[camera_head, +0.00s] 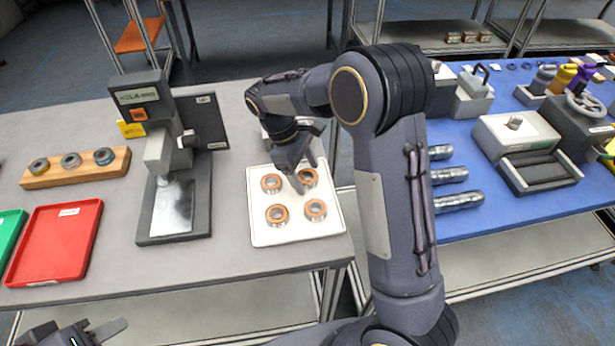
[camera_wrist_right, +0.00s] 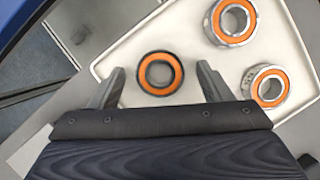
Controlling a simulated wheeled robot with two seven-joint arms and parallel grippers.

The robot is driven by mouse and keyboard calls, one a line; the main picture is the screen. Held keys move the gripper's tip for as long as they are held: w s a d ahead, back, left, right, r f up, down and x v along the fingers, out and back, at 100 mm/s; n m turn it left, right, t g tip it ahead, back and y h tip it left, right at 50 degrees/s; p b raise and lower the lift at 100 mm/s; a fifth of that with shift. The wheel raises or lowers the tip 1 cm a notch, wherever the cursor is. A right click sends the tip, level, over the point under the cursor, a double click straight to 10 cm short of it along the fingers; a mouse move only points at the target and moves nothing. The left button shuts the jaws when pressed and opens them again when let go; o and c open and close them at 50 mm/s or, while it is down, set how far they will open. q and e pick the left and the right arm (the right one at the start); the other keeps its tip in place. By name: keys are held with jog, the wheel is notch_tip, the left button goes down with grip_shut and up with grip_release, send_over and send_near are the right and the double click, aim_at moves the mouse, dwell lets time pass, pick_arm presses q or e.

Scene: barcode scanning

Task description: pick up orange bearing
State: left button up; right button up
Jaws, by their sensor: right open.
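The white tray (camera_head: 256,236) on the grey table holds several bearings with orange rings, including a near-left one (camera_head: 277,215), a near-right one (camera_head: 315,210), a far-left one (camera_head: 271,184) and a far-right one (camera_head: 307,178). My right gripper (camera_head: 304,174) is open, pointing down over the tray's far right part. In the right wrist view, one orange bearing (camera_wrist_right: 159,74) lies between the spread fingers (camera_wrist_right: 160,72), with a gap on both sides. Two other bearings (camera_wrist_right: 233,21) (camera_wrist_right: 268,86) lie beyond the right finger. My left gripper (camera_head: 88,334) is at the bottom left, partly cut off, its opening unclear.
A scanner stand (camera_head: 172,165) is left of the tray. A wooden block (camera_head: 75,168) with several rings and a red tray (camera_head: 55,245) are further left. A blue table (camera_head: 500,210) with parts is right, across a gap. My right arm hides some of the area behind the tray.

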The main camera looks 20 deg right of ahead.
jog(key=c, duration=1.1)
jog(key=shift+r, duration=0.15)
jog(key=shift+c, duration=0.2)
